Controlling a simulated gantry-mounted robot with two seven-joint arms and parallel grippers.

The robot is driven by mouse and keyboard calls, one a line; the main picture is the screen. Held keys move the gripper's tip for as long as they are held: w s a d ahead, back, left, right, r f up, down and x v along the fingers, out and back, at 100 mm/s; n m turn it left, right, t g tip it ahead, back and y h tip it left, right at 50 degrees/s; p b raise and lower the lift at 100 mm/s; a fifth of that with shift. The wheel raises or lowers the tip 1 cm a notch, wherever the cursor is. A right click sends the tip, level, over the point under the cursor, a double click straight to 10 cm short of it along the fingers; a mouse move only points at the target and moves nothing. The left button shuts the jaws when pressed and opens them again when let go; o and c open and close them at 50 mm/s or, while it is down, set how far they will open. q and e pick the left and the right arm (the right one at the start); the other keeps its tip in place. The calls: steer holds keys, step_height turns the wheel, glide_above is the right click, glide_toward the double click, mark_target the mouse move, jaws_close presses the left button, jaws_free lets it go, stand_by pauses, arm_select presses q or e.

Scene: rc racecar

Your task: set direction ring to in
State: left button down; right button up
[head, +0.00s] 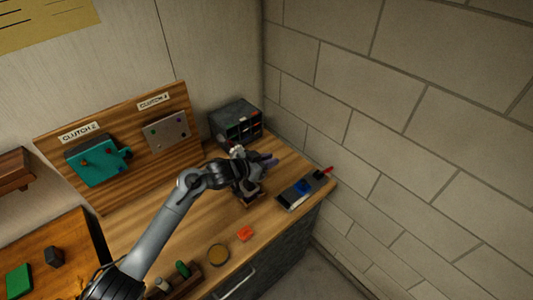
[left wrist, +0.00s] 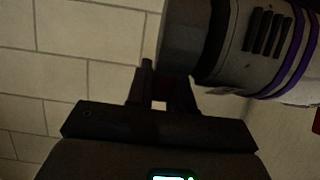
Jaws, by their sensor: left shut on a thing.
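My left gripper (head: 262,168) is over the right part of the wooden bench, beside a small dark stand. In the left wrist view my dark fingers (left wrist: 160,85) reach up to the dark end of a grey cylindrical tool (left wrist: 235,45) with black slots and purple bands. The gripper is shut on this tool at its dark end. I cannot make out which part is the direction ring or how it is set. In the head view the gripper and arm mostly hide the tool. My right gripper is not in view.
A dark organiser box (head: 236,122) stands behind the gripper, near the block wall. A grey tray (head: 304,188) with blue and red items lies to the right. A red piece (head: 244,233) and a yellow disc (head: 218,254) lie in front. A clutch board (head: 130,150) stands at the left.

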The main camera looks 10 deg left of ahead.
arm_select(q)
steer(key=shift+w+d+f+g+y+p, duration=0.25)
steer(key=shift+g+y+p, duration=0.25)
steer(key=shift+g+p, duration=0.2)
steer(key=c, duration=1.1)
jaws_free()
steer(key=shift+a, duration=0.15)
